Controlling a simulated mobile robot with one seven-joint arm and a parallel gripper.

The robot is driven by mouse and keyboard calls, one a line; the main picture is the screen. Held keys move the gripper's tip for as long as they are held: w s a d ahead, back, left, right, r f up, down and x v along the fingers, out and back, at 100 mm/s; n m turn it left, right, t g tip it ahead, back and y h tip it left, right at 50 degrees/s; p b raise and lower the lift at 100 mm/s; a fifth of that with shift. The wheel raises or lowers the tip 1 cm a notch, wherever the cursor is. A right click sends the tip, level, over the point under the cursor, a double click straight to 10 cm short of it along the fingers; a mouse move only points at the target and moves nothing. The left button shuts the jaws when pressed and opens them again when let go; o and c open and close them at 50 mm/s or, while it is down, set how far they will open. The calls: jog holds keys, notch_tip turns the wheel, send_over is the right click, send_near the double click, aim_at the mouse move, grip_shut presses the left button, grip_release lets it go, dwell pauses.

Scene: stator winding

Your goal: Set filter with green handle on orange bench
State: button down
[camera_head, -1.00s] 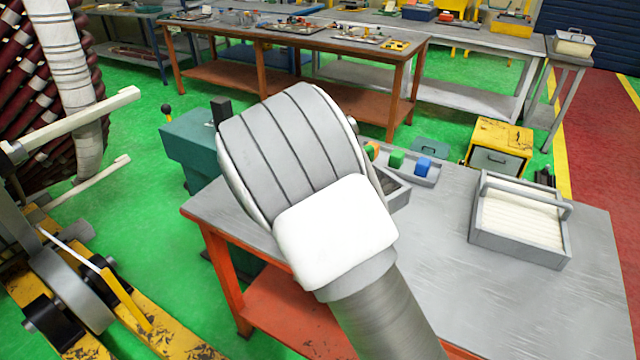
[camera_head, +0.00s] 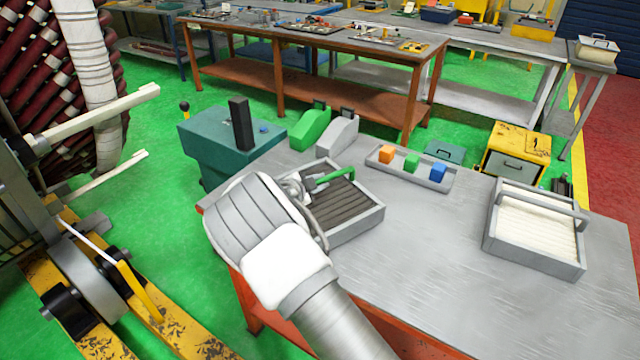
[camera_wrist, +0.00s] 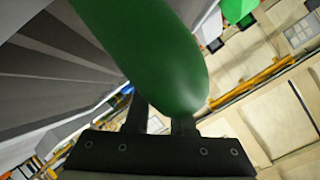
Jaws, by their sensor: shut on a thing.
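The filter (camera_head: 365,219) is a grey open frame with dark pleats and a green handle (camera_head: 335,177). It is at the left part of the near orange-legged bench (camera_head: 440,270) with a grey top. I cannot tell whether it rests on the top or hangs just above it. My gripper (camera_head: 313,184) is shut on the green handle at its left end; my arm hides the filter's left side. In the wrist view, the green handle (camera_wrist: 150,50) lies across the fingers, with the dark pleats (camera_wrist: 50,60) at upper left.
A filter with white pleats (camera_head: 492,236) stands on the bench's right. A tray (camera_head: 432,184) with orange, green and blue blocks lies at the back. A green and a grey block-like item (camera_head: 336,135) stand at the back left. Another orange bench (camera_head: 350,100) is farther off. The bench middle is clear.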

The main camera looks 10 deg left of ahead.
jog(key=shift+f, duration=0.2)
jog(key=shift+f, duration=0.25)
jog(key=c, duration=0.8)
grip_release()
jog(key=shift+o, duration=0.2)
jog(key=shift+r, duration=0.1)
